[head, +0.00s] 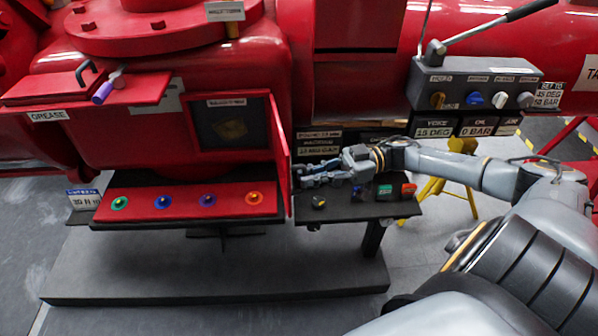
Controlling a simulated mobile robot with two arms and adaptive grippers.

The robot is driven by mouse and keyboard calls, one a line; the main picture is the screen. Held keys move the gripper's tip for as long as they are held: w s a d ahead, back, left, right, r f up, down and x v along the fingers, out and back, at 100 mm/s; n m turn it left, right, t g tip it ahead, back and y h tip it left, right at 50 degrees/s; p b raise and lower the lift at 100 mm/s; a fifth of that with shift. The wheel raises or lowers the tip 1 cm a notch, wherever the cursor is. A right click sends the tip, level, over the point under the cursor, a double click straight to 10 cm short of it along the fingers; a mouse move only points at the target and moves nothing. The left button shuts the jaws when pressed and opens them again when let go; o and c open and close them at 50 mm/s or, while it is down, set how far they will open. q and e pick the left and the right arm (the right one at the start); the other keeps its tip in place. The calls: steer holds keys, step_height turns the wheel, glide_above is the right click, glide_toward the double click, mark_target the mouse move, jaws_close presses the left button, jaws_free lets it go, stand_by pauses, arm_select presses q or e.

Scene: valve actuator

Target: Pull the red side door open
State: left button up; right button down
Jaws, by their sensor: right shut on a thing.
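The red side door (281,155) stands swung out at the right side of the red box (265,110) on the valve actuator. I see it almost edge-on. The box's opening is uncovered and shows a dark interior (226,127) with a brownish patch. My right gripper (303,173) reaches in from the right and is shut at the door's outer side. The part of the door between its fingers is too small to make out. My left gripper is out of view.
Below the box is a red panel (188,202) with coloured knobs. A dark shelf (345,212) with a black-and-yellow knob and small green and red blocks lies under my right gripper. A grey lever console (470,85) stands at upper right, with a yellow stand below it.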

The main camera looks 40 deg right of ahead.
steer(key=shift+d+f, duration=0.1)
steer(key=shift+d, duration=0.35)
steer(key=c, duration=1.4)
jaws_free()
steer(key=shift+w, duration=0.1)
steer(key=shift+d, duration=0.15)
steer(key=v, duration=1.2)
